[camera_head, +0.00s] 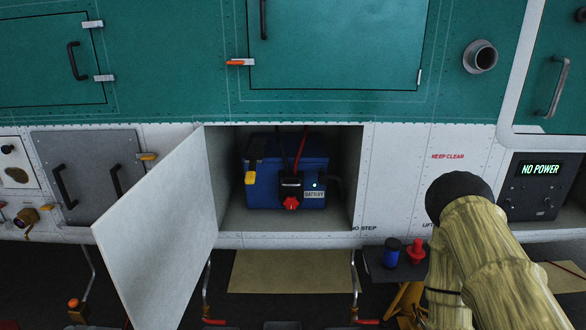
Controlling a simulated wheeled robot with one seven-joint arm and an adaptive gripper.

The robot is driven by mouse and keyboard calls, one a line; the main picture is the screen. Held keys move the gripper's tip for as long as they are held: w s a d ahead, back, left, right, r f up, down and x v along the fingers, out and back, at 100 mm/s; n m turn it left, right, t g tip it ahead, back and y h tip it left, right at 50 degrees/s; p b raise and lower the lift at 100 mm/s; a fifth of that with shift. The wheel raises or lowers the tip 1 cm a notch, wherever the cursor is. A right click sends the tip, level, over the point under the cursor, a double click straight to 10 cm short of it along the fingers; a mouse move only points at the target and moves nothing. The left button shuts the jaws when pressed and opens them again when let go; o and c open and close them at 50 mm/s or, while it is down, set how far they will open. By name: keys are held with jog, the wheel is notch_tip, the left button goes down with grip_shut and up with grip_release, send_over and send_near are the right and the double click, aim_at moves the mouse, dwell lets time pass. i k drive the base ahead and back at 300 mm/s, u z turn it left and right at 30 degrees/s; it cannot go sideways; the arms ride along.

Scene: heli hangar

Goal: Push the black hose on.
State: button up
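A blue battery box (262,188) labelled BATTERY stands in an open bay of the helicopter's side. A dark hose-like piece (335,184) shows at the battery's right side, in shadow. I cannot tell whether it is the black hose or whether its end is seated. A black cable and a red cable (301,147) run down to the battery top from above. A black connector with a red knob (291,203) sits on its front. My arm rises at lower right and ends in view at a black rounded joint; no gripper fingers show.
The bay's white door (160,230) hangs open to the left and sticks out toward me. A small dark stand (385,268) below right holds a blue can (391,252) and a red item (416,250). A panel (540,187) at right reads NO POWER. The bay's front is clear.

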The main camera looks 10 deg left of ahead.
aim_at(322, 178)
jog(key=u, duration=0.55)
jog(key=k, duration=1.3)
jog(key=z, duration=0.15)
jog(key=i, duration=0.6)
jog(key=z, duration=0.75)
jog(key=i, duration=0.7)
jog(key=u, duration=0.6)
jog(key=i, duration=0.55)
jog(key=u, duration=0.5)
